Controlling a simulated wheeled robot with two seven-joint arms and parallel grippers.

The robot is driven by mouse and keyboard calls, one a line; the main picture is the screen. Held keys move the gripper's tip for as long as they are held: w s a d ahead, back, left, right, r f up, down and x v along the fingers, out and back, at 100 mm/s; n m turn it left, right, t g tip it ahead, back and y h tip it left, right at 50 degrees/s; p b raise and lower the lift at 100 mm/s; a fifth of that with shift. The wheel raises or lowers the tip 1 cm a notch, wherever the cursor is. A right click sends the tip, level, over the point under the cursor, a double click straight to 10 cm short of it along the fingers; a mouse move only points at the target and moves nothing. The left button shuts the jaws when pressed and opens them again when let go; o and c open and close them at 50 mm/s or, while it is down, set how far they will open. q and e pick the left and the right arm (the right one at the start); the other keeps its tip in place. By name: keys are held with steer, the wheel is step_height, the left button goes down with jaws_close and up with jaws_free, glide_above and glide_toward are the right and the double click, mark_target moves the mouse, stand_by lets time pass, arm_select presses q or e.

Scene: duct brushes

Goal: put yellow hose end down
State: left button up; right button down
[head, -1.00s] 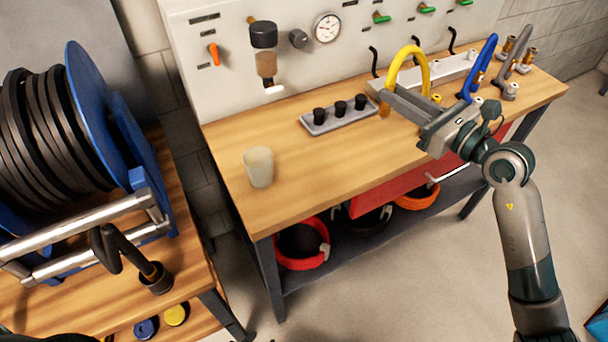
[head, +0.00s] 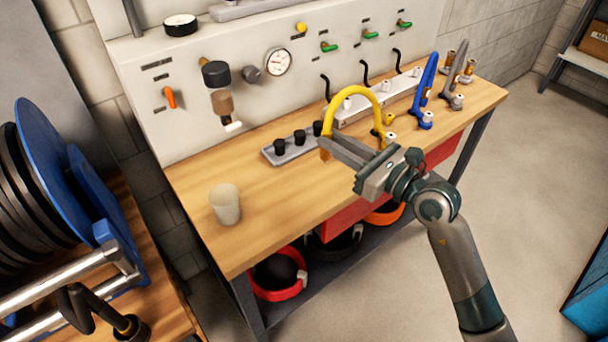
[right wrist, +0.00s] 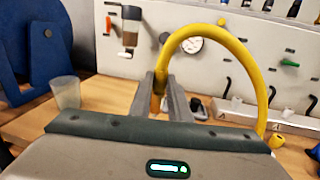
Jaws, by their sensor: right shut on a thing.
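The yellow hose (head: 358,90) arches above the workbench in front of the panel. My right gripper (head: 328,148) is shut on its left end, at the brassy end piece. In the right wrist view the yellow hose (right wrist: 222,34) rises from between the two fingers (right wrist: 166,98), loops over and comes down at the right. Its other end runs down to the yellow fitting (head: 388,120) near the rail on the bench. The held end is close above the bench top; I cannot tell whether it touches. My left gripper is not in view.
A grey tray with black plugs (head: 290,148) stands just left of the held end. A translucent cup (head: 225,205) stands at the bench's left. Blue (head: 427,85) and grey (head: 458,75) hoses stand to the right. Bare wood (head: 265,205) lies between cup and gripper.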

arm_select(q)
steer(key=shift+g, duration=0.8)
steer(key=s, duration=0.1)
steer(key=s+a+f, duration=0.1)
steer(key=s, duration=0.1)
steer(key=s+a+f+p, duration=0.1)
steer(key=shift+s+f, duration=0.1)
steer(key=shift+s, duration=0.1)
arm_select(e)
steer(key=s+a+f, duration=0.2)
steer(key=a+f, duration=0.2)
steer(key=a, duration=0.2)
steer(key=shift+s+a, duration=0.15)
steer(key=shift+s, duration=0.05)
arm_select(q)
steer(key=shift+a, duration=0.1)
arm_select(e)
step_height(320, 180, down, 4)
steer(key=shift+r, duration=0.2)
steer(key=shift+f, duration=0.2)
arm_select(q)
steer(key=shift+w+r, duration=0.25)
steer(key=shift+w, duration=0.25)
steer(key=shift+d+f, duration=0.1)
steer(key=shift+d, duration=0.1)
arm_select(e)
steer(key=shift+f, duration=0.15)
